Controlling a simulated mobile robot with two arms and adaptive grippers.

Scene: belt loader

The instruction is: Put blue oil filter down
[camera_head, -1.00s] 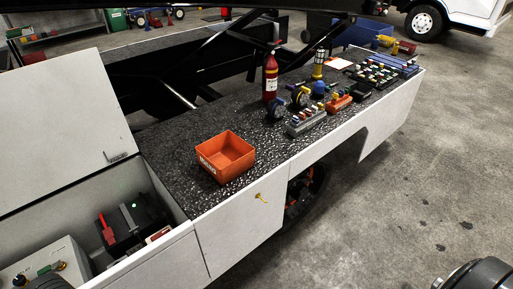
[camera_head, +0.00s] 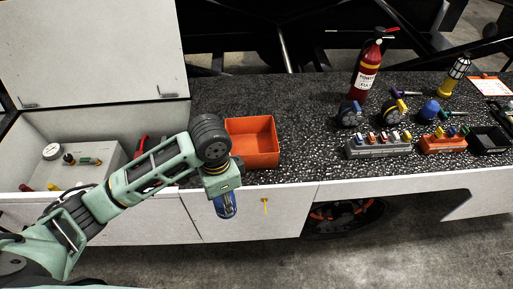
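A round blue object (camera_head: 430,110), which looks like the blue oil filter, stands on the dark speckled bed (camera_head: 310,130) at the right. My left gripper (camera_head: 226,212) points down in front of the bed's front edge, below the orange bin, far to the left of that object. Something blue and dark (camera_head: 226,203) shows at its fingertips. I cannot tell whether this is part of the gripper or a held thing, or whether the fingers are open. My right gripper is not in view.
An orange bin (camera_head: 262,158) sits on the bed behind my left gripper. A fire extinguisher (camera_head: 368,70), a grey rack (camera_head: 380,149), an orange rack (camera_head: 443,145) and a black tray (camera_head: 489,143) stand to the right. The bed between bin and racks is clear.

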